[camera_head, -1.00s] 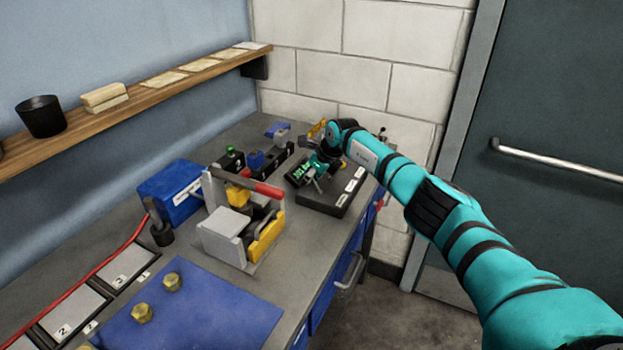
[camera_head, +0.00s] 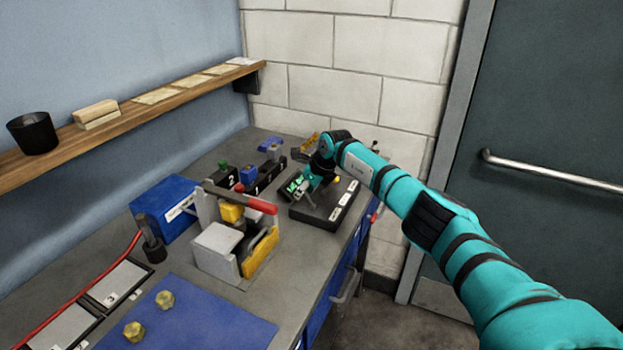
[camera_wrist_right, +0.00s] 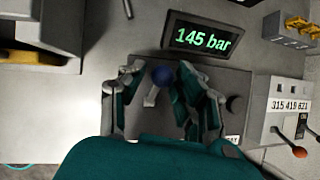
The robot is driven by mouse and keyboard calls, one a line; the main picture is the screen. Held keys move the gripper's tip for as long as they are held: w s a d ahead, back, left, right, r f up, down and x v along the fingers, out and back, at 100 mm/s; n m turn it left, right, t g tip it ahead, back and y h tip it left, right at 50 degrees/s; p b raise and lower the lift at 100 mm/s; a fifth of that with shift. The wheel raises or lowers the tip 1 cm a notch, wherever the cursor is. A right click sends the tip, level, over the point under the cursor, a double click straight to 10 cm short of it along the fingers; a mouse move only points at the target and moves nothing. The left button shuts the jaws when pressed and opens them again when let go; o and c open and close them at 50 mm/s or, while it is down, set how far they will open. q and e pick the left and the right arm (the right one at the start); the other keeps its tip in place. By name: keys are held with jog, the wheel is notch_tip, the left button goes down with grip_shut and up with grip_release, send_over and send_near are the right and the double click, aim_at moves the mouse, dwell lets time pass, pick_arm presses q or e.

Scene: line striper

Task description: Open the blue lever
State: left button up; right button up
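A blue ball knob (camera_wrist_right: 162,75) on a short pale lever shows in the right wrist view, on a dark panel box (camera_wrist_right: 238,85) below a display (camera_wrist_right: 202,38) reading "145 bar". My right gripper (camera_wrist_right: 158,82) is open, with one finger on each side of the knob. I see gaps between the knob and both fingers. In the head view, my right gripper (camera_head: 312,188) is over the left part of the black panel box (camera_head: 345,210) with white labels. The blue knob is hidden there by the gripper. My left gripper is not in view.
A grey fixture with a red handle (camera_head: 262,206) stands left of the panel box. A blue box (camera_head: 165,205) and black blocks with green, blue and red knobs (camera_head: 238,178) are behind. In the wrist view, a grey box with red-tipped levers (camera_wrist_right: 290,105) is at right.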

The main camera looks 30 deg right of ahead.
jog(key=v, duration=1.1)
jog(key=shift+r, duration=0.15)
jog(key=shift+s, duration=0.1)
jog(key=shift+s, duration=0.1)
